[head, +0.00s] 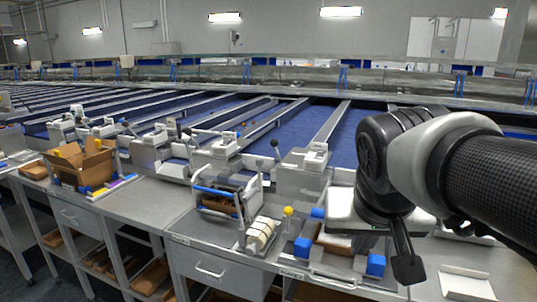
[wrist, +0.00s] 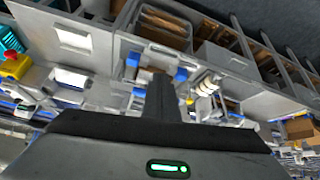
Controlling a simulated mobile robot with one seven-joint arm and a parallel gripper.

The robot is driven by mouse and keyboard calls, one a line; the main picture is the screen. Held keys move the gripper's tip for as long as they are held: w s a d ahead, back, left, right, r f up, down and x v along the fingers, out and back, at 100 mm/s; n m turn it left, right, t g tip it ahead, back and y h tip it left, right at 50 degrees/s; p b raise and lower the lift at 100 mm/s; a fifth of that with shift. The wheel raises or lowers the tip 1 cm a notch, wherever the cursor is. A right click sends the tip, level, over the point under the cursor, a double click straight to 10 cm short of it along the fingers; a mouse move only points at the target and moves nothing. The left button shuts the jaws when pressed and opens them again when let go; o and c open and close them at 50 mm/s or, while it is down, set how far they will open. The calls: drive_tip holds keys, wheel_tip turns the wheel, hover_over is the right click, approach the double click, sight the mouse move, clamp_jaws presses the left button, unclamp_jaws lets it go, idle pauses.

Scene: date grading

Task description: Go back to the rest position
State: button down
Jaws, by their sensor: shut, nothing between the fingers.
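My gripper (head: 406,268) hangs from the dark arm on the right of the head view, above the steel bench. It points down and its dark fingers look closed together. In the wrist view the fingers of my gripper (wrist: 161,82) show as one narrow dark shape, with nothing held between them. The bench below and its blue-cornered fixture appear around the fingertips in that view. The gripper appears apart from the bench top, though its exact height is hard to tell.
The steel bench (head: 190,228) runs along the front. A blue-cornered fixture (head: 338,262) and a white-and-blue rack (head: 225,192) stand left of my gripper. An open cardboard box (head: 88,165) is farther left. Blue conveyor lanes (head: 312,130) lie behind. A white tray (head: 466,284) is at right.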

drive_tip(key=s+a+f+n+y, duration=0.2)
drive_tip(key=s+f, duration=0.3)
drive_tip(key=s, duration=0.3)
wheel_tip(320, 180, up, 15)
drive_tip(key=p, duration=1.5)
drive_tip(key=shift+w+d+g, duration=0.3)
drive_tip(key=shift+w, duration=0.05)
